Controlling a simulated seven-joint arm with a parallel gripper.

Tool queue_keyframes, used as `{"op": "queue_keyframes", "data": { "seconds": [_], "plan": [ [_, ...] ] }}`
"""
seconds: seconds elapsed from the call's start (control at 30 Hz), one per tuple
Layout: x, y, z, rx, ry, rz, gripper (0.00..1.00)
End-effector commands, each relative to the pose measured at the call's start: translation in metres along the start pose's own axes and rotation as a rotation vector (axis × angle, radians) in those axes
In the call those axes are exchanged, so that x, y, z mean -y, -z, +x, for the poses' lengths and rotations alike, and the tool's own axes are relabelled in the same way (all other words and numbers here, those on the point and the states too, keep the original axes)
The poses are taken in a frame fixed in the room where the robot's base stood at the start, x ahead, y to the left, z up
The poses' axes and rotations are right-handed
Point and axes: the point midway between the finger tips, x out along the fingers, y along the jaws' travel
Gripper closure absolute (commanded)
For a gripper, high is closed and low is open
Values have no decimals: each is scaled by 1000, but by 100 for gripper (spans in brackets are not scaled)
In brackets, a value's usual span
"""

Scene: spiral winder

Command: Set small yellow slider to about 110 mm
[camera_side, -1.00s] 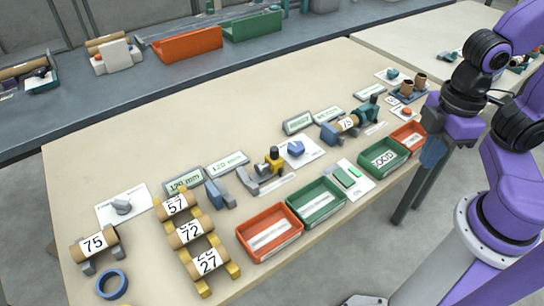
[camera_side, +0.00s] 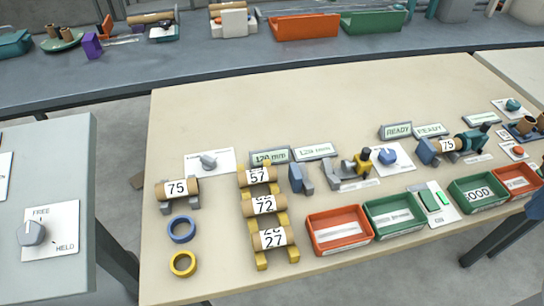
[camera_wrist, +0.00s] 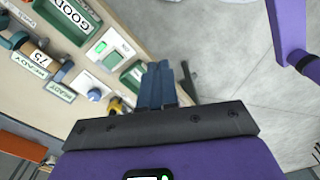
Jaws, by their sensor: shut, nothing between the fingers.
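The small yellow slider (camera_side: 364,160) sits on a grey slide beside a grey stop bracket, near the middle of the cream table. A small yellow part, likely this slider, shows beside my gripper's mount in the wrist view (camera_wrist: 115,104). Two displays stand behind it: the left one (camera_side: 270,157) is hard to read, and the right one (camera_side: 313,150) seems to read 120 mm. My gripper (camera_wrist: 163,68) has its blue-grey fingers together and empty, away from the slider, over the table edge and floor.
A rack of numbered rolls (camera_side: 264,205) stands left of the slider. A red tray (camera_side: 339,247) and green trays line the front edge. A dial with a blue knob (camera_side: 388,156) sits just right of the slider. Two rings lie at the left front.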

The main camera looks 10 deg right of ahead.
Motion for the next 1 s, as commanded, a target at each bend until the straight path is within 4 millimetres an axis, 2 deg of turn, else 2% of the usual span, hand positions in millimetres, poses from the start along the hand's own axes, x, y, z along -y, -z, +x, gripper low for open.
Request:
{"op": "queue_keyframes", "data": {
  "seconds": [0.27, 0.3, 0.43, 0.57, 0.67, 0.77, 1.0],
  "plan": [
    [0, 0, 0, 0, 0, 0, 100],
    [0, 0, 0, 0, 0, 0, 94],
    [0, 0, 0, 0, 0, 0, 51],
    [-2, 3, -1, 0, 0, -3, 50],
    [-8, 16, -3, 2, -1, -20, 50],
    [-20, 40, -7, 5, -2, -51, 50],
    [-62, 108, -15, 12, -3, -157, 50]
  ]
}}
